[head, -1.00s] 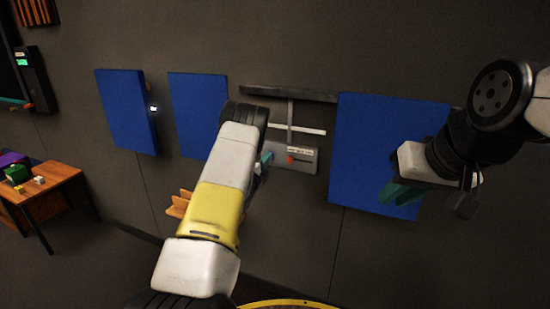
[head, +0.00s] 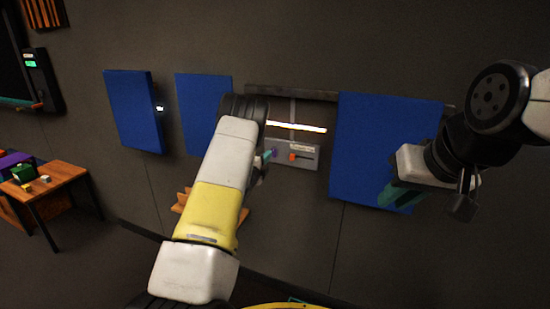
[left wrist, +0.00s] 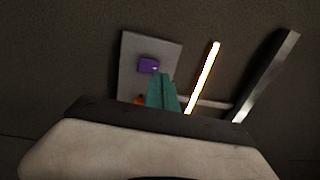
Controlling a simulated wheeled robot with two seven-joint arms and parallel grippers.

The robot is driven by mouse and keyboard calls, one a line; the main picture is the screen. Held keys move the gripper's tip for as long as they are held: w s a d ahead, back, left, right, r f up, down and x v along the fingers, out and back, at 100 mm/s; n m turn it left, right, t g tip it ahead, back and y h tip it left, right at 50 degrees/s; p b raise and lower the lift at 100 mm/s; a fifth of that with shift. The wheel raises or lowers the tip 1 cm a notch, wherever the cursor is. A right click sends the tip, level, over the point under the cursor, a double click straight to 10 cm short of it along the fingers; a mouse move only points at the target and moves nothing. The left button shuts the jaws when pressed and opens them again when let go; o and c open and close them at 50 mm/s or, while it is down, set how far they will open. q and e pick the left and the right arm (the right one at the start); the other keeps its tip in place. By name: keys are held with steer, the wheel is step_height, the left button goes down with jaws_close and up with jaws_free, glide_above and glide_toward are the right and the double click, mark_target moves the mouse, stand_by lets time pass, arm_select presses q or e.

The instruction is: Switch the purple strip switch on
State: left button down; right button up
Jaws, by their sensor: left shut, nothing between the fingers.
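The purple strip switch (head: 274,153) is on a grey panel (head: 308,161) on the wall; it also shows in the left wrist view (left wrist: 149,66), just beyond my fingertips. Above the panel a strip light (head: 300,127) glows bright white. My left gripper (head: 264,163) is shut and empty, its teal fingers close to the purple switch at the panel's left side; I cannot tell whether they touch it. In the left wrist view the fingers (left wrist: 160,78) are together. My right gripper (head: 392,196) is in front of the right blue panel, away from the switches; its jaw state is unclear.
An orange switch (head: 292,157) sits right of the purple one on the same panel. Blue wall panels (head: 134,112) flank the area. A wooden table (head: 60,185) with small items stands at the left. A wooden shelf (head: 235,216) is below my left arm.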

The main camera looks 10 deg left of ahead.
arm_select(q)
steer(key=s+a+r, duration=0.2)
steer(key=s, duration=0.7)
steer(key=shift+s+a, duration=0.2)
steer(key=shift+s, duration=0.2)
arm_select(e)
steer(key=shift+s, duration=0.1)
